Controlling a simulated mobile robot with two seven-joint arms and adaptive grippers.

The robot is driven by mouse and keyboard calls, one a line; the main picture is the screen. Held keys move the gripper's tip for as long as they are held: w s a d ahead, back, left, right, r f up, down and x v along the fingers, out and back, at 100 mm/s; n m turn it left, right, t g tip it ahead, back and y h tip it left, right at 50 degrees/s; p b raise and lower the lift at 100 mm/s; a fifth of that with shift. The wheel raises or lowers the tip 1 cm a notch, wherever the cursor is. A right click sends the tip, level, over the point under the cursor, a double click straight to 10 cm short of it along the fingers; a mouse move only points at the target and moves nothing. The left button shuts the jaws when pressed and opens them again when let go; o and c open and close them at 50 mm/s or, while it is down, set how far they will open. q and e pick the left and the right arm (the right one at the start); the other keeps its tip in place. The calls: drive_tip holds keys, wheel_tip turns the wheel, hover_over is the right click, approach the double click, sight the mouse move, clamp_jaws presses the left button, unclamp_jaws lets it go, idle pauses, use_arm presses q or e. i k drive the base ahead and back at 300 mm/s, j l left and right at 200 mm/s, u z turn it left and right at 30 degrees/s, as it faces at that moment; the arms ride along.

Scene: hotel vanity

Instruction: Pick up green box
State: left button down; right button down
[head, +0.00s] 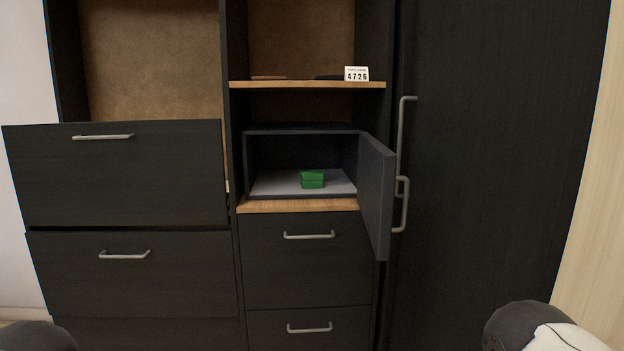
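A small green box (312,180) sits on the light floor of an open dark safe (262,188) in the middle of the cabinet. The safe's door (376,195) is swung out to the right. Nothing covers the green box from the front. Neither of my grippers shows in the head view. Only rounded dark and white parts of my own arms appear at the bottom left and bottom right corners, well apart from the safe.
The safe stands on a wooden shelf (300,205). Above it, another shelf (300,85) holds a white "4726" card (356,74) and dark flat items. Closed drawers (308,260) lie below. A tall dark wardrobe door (490,180) stands right. The safe's front opening is clear.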

sight(309, 178)
drive_tip(key=i+j+z, duration=0.4)
drive_tip(key=j+z, duration=0.25)
drive_tip(key=i+j+z, duration=0.1)
drive_tip(key=j+z, duration=0.2)
drive_tip(key=j, duration=0.25)
drive_tip(key=j+z, duration=0.35)
drive_tip(key=j, duration=0.15)
drive_tip(key=j+z, duration=0.3)
drive_tip(key=j, duration=0.2)
drive_tip(key=i, duration=0.05)
